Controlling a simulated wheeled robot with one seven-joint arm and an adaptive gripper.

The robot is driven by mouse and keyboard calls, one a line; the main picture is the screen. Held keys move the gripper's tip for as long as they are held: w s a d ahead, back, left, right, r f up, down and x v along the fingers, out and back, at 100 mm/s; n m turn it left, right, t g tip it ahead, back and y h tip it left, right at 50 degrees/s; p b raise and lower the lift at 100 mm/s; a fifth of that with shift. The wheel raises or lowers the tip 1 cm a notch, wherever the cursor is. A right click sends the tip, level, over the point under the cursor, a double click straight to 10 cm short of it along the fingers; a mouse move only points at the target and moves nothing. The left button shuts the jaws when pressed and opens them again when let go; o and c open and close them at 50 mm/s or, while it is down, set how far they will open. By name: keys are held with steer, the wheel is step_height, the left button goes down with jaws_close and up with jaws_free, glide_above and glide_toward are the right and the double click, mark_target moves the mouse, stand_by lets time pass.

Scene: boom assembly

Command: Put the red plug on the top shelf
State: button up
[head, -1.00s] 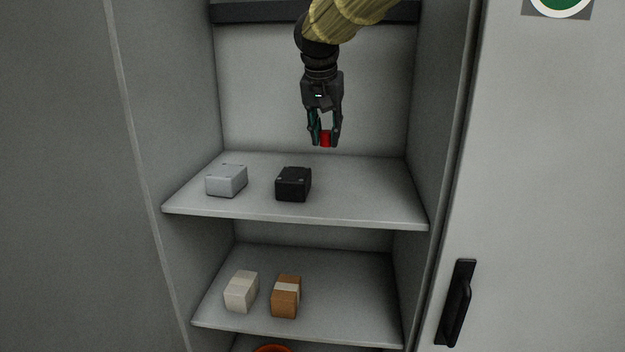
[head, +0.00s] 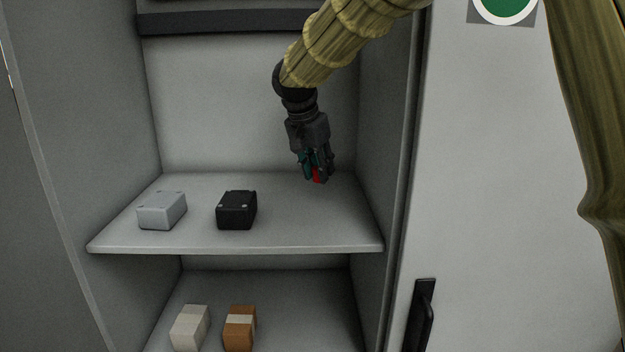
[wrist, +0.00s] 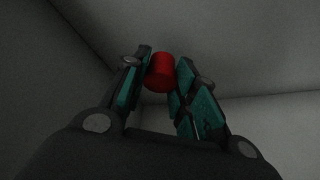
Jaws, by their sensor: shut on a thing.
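The red plug (head: 317,175) is between the fingertips of my gripper (head: 316,172), which is shut on it. In the wrist view the plug (wrist: 160,73) shows as a red cylinder between the two teal-padded fingers. In the head view the gripper points down over the right part of the top shelf (head: 300,232), to the right of the boxes there. The fingers partly cover the plug. I cannot tell whether the plug touches the shelf.
A grey box (head: 162,211) and a black box (head: 237,210) stand on the top shelf. A white box (head: 189,329) and a brown box (head: 240,329) stand on the shelf below. The right cabinet wall (head: 385,150) is close to my arm. The shelf's front right is clear.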

mark_target(315, 173)
step_height(315, 173, down, 3)
steer(key=shift+s+a+r+p, duration=0.1)
steer(key=shift+r+p, duration=0.1)
steer(key=shift+p, duration=0.3)
steer(key=shift+f, duration=0.55)
steer(key=shift+r, duration=0.1)
steer(key=o, duration=0.8)
steer(key=shift+c, duration=0.2)
steer(key=b+v, duration=0.3)
steer(key=v, duration=0.9)
